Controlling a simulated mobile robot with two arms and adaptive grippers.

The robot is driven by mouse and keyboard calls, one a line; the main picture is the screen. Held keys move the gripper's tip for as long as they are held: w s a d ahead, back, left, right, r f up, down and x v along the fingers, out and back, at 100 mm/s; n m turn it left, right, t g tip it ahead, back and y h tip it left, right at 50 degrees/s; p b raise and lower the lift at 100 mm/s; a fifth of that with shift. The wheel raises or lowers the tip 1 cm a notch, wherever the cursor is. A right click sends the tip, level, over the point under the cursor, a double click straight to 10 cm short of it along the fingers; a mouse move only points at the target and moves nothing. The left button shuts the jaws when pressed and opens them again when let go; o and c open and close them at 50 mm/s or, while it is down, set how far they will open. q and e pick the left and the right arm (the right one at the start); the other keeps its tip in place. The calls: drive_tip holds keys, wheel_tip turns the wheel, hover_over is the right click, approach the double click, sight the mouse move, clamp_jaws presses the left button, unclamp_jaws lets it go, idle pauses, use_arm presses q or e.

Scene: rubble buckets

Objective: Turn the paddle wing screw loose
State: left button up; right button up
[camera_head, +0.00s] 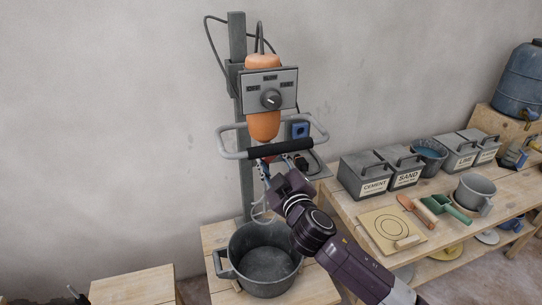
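The orange mixer (263,125) hangs upright on a grey post, with a control box and a dark-gripped handlebar. The pale wire paddle (259,210) hangs below it, over the bucket. My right gripper (273,167) reaches in from the lower right, just under the handlebar, at the coupling between mixer and paddle. The wing screw is too small and too covered by the gripper to make out. Whether the fingers are shut on it cannot be told.
A dark grey bucket (228,273) stands below the paddle on a wooden stand. The bench at right holds lidded CEMENT (365,177) and SAND (404,167) boxes, a grey pot (474,191), a green scoop (447,208) and a board (391,231). A low wooden box (132,286) is at lower left.

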drive_tip(key=n+p, duration=0.1)
drive_tip(key=n, duration=0.3)
drive_tip(key=n+p, duration=0.1)
drive_tip(key=n, duration=0.3)
drive_tip(key=n+p, duration=0.1)
drive_tip(key=n, duration=0.3)
drive_tip(key=shift+a+f+p, duration=0.1)
drive_tip(key=shift+f+p, duration=0.25)
drive_tip(key=shift+p, duration=0.05)
idle(0.3)
drive_tip(key=o, duration=1.2)
drive_tip(key=shift+s, duration=0.15)
drive_tip(key=v, duration=1.2)
